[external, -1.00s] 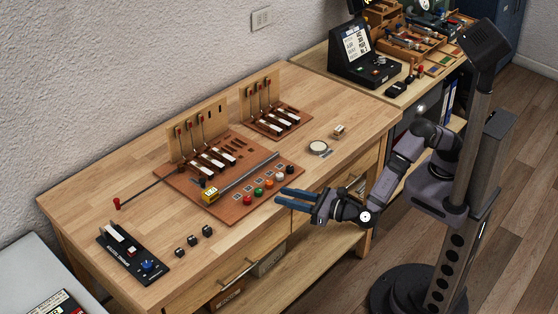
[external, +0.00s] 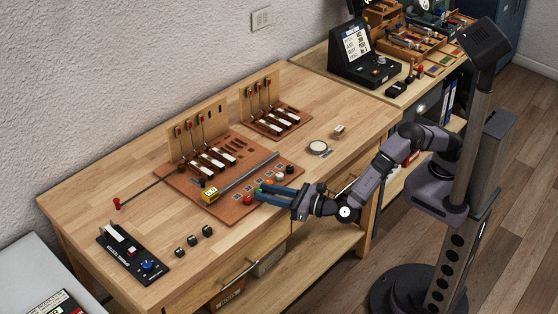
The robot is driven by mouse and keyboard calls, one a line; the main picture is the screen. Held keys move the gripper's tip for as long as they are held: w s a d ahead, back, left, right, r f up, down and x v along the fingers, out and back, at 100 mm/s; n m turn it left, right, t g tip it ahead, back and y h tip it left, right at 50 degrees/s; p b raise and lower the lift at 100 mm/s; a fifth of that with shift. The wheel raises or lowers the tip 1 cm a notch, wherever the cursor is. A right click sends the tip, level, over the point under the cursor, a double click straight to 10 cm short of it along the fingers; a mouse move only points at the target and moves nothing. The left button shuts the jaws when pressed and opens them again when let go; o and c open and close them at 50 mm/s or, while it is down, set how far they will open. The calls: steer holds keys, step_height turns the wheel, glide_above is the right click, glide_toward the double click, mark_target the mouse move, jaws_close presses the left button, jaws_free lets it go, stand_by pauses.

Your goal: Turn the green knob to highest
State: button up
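The small green knob (external: 259,190) sits in the row of coloured knobs along the front edge of the brown board. My gripper (external: 260,191) has its two blue fingers low over this row, with the tips at the green knob. The fingers are apart, and the knob shows partly between the tips. I cannot tell whether they touch it. The red knob (external: 248,200) is just left of the fingertips. The orange knob is mostly hidden by the upper finger. The white knob (external: 280,177) and black knob (external: 290,170) are to the right.
A black panel with a blue knob (external: 147,265) and several small black blocks (external: 193,240) lie at left.

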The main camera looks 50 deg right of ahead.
steer(key=shift+w+a, duration=0.1)
steer(key=shift+w, duration=0.05)
jaws_close()
steer(key=shift+a, duration=0.1)
steer(key=shift+a+r+m+t+h, duration=0.15)
steer(key=shift+m+t+h, duration=0.15)
steer(key=shift+m+h, duration=0.4)
steer(key=shift+a+m+t+h, duration=0.1)
steer(key=shift+m+t+h, duration=0.25)
steer(key=shift+h, duration=0.55)
steer(key=shift+m+h+b, duration=0.25)
steer(key=shift+h+b, duration=0.05)
steer(key=shift+m+h, duration=0.3)
steer(key=shift+h, duration=0.2)
